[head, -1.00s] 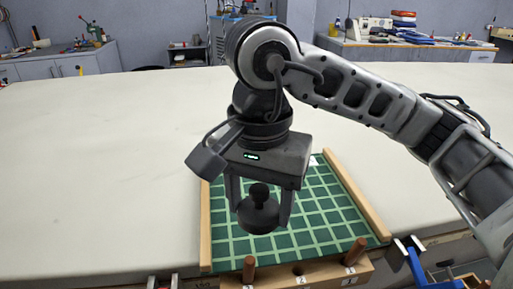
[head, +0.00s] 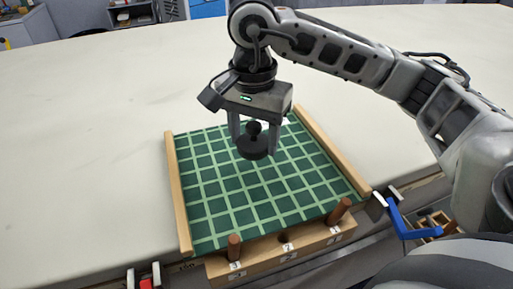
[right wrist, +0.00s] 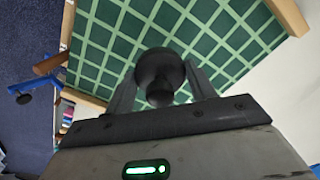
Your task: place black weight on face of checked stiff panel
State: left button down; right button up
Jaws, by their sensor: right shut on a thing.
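The checked stiff panel (head: 225,205) is green with pale grid lines and lies on the table between two wooden side strips. The black weight (head: 252,147) is a round disc with a knob on top. My right gripper (head: 254,140) is shut on the black weight, over the far middle part of the panel. In the right wrist view the weight (right wrist: 160,68) sits between the fingers with the panel (right wrist: 205,30) behind it. I cannot tell for sure whether the weight touches the panel. My left gripper is out of view.
Wooden strips flank the panel on the left (head: 178,195) and right (head: 332,152). A wooden block (head: 280,252) with numbered labels and brown pegs stands at the front edge. A blue-handled clamp (head: 400,220) is at the right. The cream table (head: 90,140) is clear at left.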

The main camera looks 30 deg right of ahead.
aim_at(257, 164)
jog(key=shift+w+d+f, duration=0.35)
jog(key=shift+w+f, duration=0.05)
jog(key=shift+f, duration=0.15)
jog(key=f, duration=0.3)
jog(key=shift+w+d+p, duration=0.2)
jog(key=shift+d+p, duration=0.1)
jog(key=shift+d, duration=0.05)
jog(key=shift+f, duration=0.5)
jog(key=shift+f, duration=0.1)
jog(key=shift+f+b, duration=0.15)
jog(key=shift+b, duration=0.15)
jog(key=o, duration=1.3)
